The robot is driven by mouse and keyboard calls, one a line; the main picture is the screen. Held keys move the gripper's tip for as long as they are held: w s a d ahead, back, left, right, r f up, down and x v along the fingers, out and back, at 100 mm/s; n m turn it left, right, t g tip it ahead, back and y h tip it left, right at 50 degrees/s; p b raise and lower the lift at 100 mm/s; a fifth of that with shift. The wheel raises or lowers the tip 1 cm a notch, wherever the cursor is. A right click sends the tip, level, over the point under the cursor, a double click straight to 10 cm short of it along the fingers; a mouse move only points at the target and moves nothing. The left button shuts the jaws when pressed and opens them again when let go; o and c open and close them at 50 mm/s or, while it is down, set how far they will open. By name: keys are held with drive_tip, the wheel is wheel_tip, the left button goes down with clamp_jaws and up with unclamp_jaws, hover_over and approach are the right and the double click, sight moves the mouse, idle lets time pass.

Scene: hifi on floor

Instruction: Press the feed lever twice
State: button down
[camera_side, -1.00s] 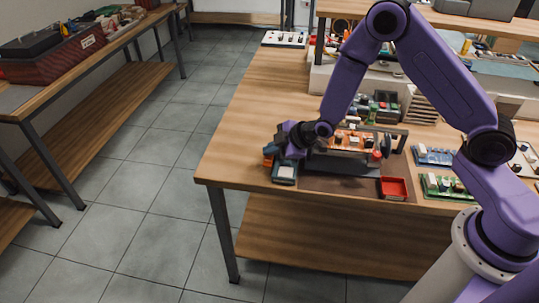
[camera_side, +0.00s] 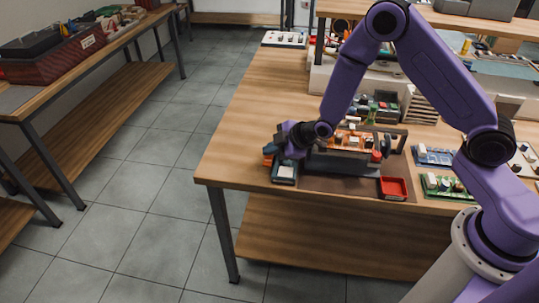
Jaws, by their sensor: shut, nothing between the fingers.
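The bench machine stands near the table's front edge, with a long dark grey body (camera_side: 343,162), a row of orange and white parts (camera_side: 352,140) behind it and a dark frame over them. A small red knob (camera_side: 376,156) and a dark wheel show at its right end. My gripper (camera_side: 293,153) is shut and empty at the left end of the machine, low beside an orange part (camera_side: 268,156) and just above a small grey-blue tray (camera_side: 284,173). The fingertips are small and partly hidden by the purple hand. I cannot make out the feed lever clearly, or whether the fingers touch it.
A red open tray (camera_side: 393,188) sits at the machine's front right. Green and blue circuit boards (camera_side: 440,186) lie further right. A white panel with knobs (camera_side: 284,39) lies at the back left. The wooden table (camera_side: 240,135) is bare left of the machine.

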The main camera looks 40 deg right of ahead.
sight(272, 158)
drive_tip(key=shift+d, duration=0.1)
idle(0.3)
drive_tip(key=shift+s, duration=0.1)
drive_tip(key=shift+r, duration=2.6)
